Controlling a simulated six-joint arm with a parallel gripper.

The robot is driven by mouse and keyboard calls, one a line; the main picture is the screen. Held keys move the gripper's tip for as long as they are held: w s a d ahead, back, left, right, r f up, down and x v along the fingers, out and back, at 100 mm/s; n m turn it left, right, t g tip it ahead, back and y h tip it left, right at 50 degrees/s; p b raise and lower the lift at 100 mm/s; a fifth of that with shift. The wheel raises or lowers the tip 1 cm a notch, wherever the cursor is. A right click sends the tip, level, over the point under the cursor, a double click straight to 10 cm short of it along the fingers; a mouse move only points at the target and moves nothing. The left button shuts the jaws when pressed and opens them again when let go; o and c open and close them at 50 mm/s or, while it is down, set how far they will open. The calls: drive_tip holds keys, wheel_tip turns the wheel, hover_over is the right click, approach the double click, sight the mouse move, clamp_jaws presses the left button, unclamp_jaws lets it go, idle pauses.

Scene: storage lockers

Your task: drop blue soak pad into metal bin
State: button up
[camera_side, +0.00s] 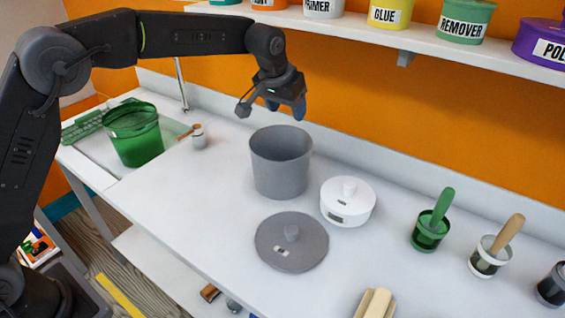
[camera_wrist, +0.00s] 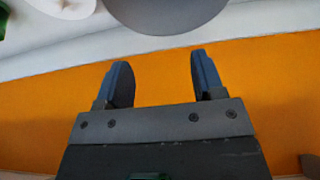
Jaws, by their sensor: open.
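The metal bin (camera_side: 281,170) is a grey open-topped bucket standing upright on the white worktop in the side view. Its grey round lid (camera_side: 305,251) lies on the worktop in front of it. My gripper (camera_side: 286,107) is just above and behind the bin's rim, pointing down. In the wrist view my gripper (camera_wrist: 160,62) is open, with nothing between its blue-grey fingers. A grey round shape at the top of that view is cut off. I see no blue soak pad in either view. The bottom of the bin is hidden by its wall.
A white lidded container (camera_side: 347,204) stands right of the bin. A green bucket (camera_side: 136,143) stands at the left. Small pots with brushes (camera_side: 431,232) stand at the right. A shelf (camera_side: 420,42) with labelled cans overhangs the back.

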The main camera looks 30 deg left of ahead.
drive_tip(key=v, duration=1.3)
drive_tip(key=shift+r, duration=0.2)
drive_tip(key=s+a, duration=0.3)
drive_tip(key=s, duration=0.6)
drive_tip(key=s+a, duration=0.3)
drive_tip(key=s, duration=0.6)
drive_tip(key=s+a+f, duration=0.1)
drive_tip(key=s+f, duration=0.3)
drive_tip(key=s, duration=0.3)
drive_tip(key=s+a+f+t, duration=0.1)
drive_tip(key=s+f, duration=0.4)
drive_tip(key=s, duration=0.2)
drive_tip(key=shift+s+a, duration=0.2)
drive_tip(key=shift+a, duration=0.2)
